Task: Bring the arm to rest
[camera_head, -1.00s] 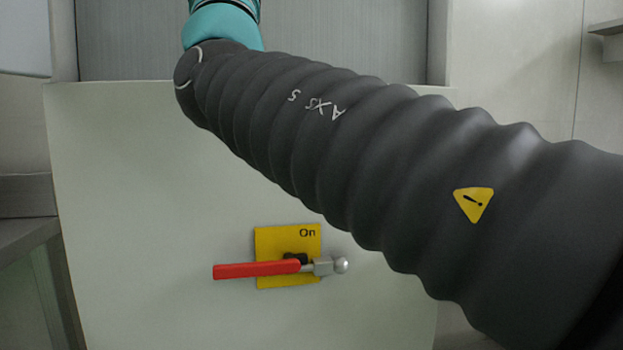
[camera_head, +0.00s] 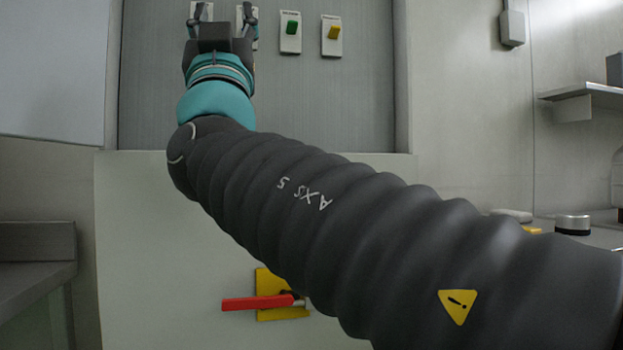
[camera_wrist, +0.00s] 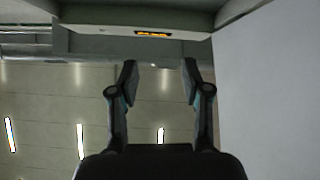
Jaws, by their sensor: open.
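My gripper (camera_head: 222,18) is at the upper left of the head view, in front of the grey panel. Its two fingers stand apart with nothing between them. In the wrist view my gripper (camera_wrist: 159,78) is also open and empty. My arm, in a dark ribbed sleeve, stretches from the lower right to the upper left of the head view and hides part of the cabinet.
A grey panel (camera_head: 300,100) carries a green switch (camera_head: 291,30) and a yellow switch (camera_head: 333,34). Below, a red lever (camera_head: 257,302) lies level on a yellow plate (camera_head: 268,285), partly behind my arm. A shelf (camera_head: 585,95) is at right, a counter (camera_head: 38,275) at left.

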